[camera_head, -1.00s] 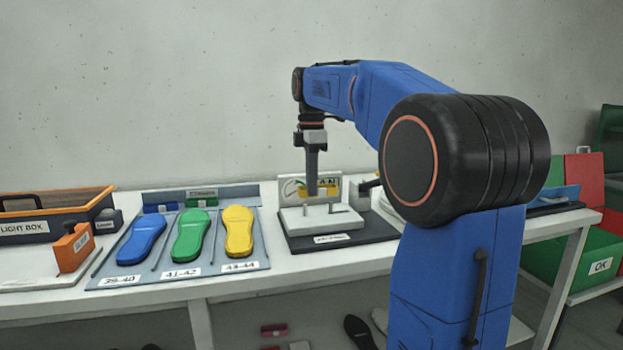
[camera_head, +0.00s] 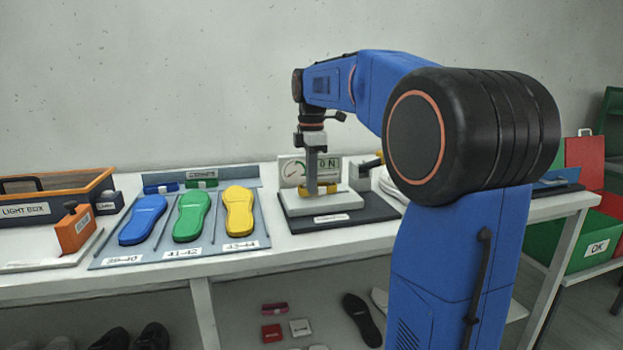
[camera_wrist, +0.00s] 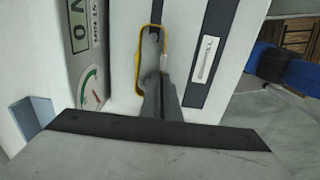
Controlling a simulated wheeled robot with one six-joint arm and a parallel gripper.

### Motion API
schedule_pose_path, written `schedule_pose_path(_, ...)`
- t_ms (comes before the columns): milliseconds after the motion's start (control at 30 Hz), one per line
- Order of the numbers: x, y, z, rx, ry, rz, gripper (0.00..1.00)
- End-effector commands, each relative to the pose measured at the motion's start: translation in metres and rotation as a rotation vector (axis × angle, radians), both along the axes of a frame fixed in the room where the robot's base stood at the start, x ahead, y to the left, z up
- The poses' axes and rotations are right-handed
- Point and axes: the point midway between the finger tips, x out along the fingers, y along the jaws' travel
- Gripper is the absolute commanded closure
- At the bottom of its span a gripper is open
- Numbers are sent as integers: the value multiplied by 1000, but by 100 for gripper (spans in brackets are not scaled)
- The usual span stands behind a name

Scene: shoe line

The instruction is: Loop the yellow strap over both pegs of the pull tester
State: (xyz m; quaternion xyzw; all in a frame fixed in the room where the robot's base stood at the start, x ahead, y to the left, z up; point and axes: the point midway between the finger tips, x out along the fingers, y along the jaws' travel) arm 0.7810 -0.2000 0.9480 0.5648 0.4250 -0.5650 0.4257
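The yellow strap (camera_head: 327,188) is a small closed loop low over the pull tester's white block (camera_head: 325,203). In the wrist view the strap (camera_wrist: 138,75) is a long narrow loop, with a grey peg-like part (camera_wrist: 154,36) inside its far end. My gripper (camera_head: 311,188) points straight down, its fingers close together at the strap. The fingers (camera_wrist: 163,85) also show in the wrist view, at the strap's near end, seemingly pinching it. The second peg is hidden, and I cannot tell whether the loop encloses both pegs.
The tester's dial and readout panel (camera_head: 297,172) stands close behind my fingers, reading 0 N. A grey tray (camera_head: 262,243) with blue, green and yellow soles lies to the left. An orange block (camera_head: 75,228) and the light box (camera_head: 28,212) are farther left.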

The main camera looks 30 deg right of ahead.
Motion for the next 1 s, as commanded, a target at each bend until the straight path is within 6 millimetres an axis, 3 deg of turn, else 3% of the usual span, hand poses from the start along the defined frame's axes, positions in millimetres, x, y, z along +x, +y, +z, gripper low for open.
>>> schedule_pose_path(467, 0, 0, -4, 0, 0, 0, 100)
schedule_pose_path(567, 0, 0, -4, 0, 0, 0, 79)
schedule_pose_path(600, 0, 0, -4, 0, -1, 0, 76)
schedule_pose_path(1000, 2, -1, 3, -2, -7, 0, 76)
